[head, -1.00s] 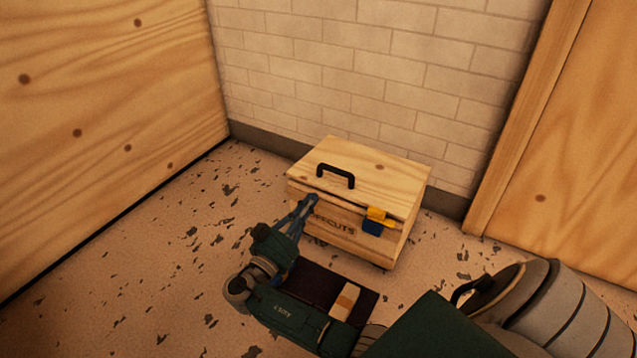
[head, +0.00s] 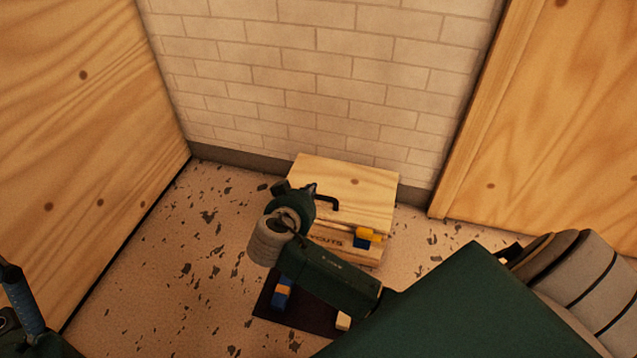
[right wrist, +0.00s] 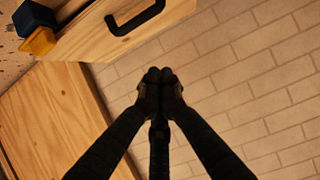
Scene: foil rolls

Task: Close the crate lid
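The wooden crate (head: 330,238) stands on the floor against the brick wall. Its pale lid (head: 360,185) lies over the top, with a black handle (head: 327,201) near the front. My left gripper (head: 20,295) shows only partly at the lower left.
A dark mat (head: 310,313) lies on the floor before the crate, partly under my right arm. It holds a blue and orange piece (head: 282,294) and a pale block (head: 343,321). Wooden panels stand left (head: 70,130) and right (head: 545,130). Speckled floor is free to the left.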

